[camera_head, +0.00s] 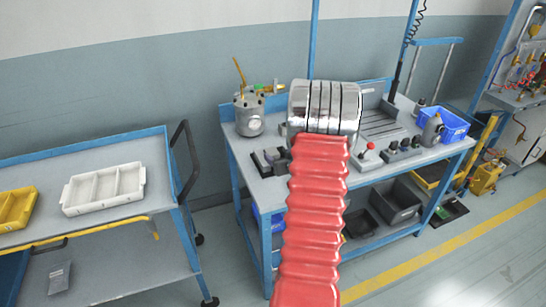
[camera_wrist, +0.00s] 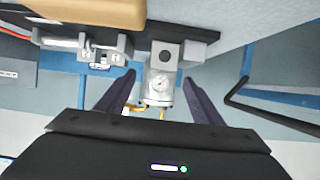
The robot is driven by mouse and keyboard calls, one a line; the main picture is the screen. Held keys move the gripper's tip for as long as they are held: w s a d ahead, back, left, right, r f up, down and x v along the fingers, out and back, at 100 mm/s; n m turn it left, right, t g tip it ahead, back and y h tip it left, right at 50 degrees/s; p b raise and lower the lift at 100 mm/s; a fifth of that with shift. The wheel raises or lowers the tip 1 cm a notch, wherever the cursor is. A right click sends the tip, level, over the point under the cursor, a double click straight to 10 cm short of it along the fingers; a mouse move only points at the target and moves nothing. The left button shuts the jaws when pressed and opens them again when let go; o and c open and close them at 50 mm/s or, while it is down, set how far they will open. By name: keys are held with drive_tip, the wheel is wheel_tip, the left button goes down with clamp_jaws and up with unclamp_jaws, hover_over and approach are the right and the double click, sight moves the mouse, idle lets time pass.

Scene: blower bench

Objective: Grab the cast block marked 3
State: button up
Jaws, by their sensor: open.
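No figure 3 is readable in either view, so I cannot tell which part is the cast block marked 3. In the wrist view a grey square block (camera_wrist: 164,55) with a dark round hole sits at a black base (camera_wrist: 196,36). It appears between the tips of my open gripper (camera_wrist: 159,77); the gap in depth is unclear. Another grey metal part (camera_wrist: 110,48) lies left of it, outside the jaws. In the head view small dark blocks on a base (camera_head: 269,161) stand at the bench's front left. My gripper is hidden there behind my red arm.
A metal pot (camera_head: 249,118) with brass pipes stands at the bench's back left; it also shows in the wrist view (camera_wrist: 158,88). A red-knobbed part (camera_head: 367,152) and blue bin (camera_head: 444,125) are at right. A cart with a white tray (camera_head: 105,188) stands left.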

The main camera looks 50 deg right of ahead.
sight(273, 152)
drive_tip(key=shift+x, duration=2.25)
drive_tip(key=shift+a, duration=0.15)
drive_tip(key=shift+c, duration=0.4)
drive_tip(key=c, duration=1.3)
wheel_tip(273, 152, up, 10)
drive_tip(key=shift+r, duration=0.1)
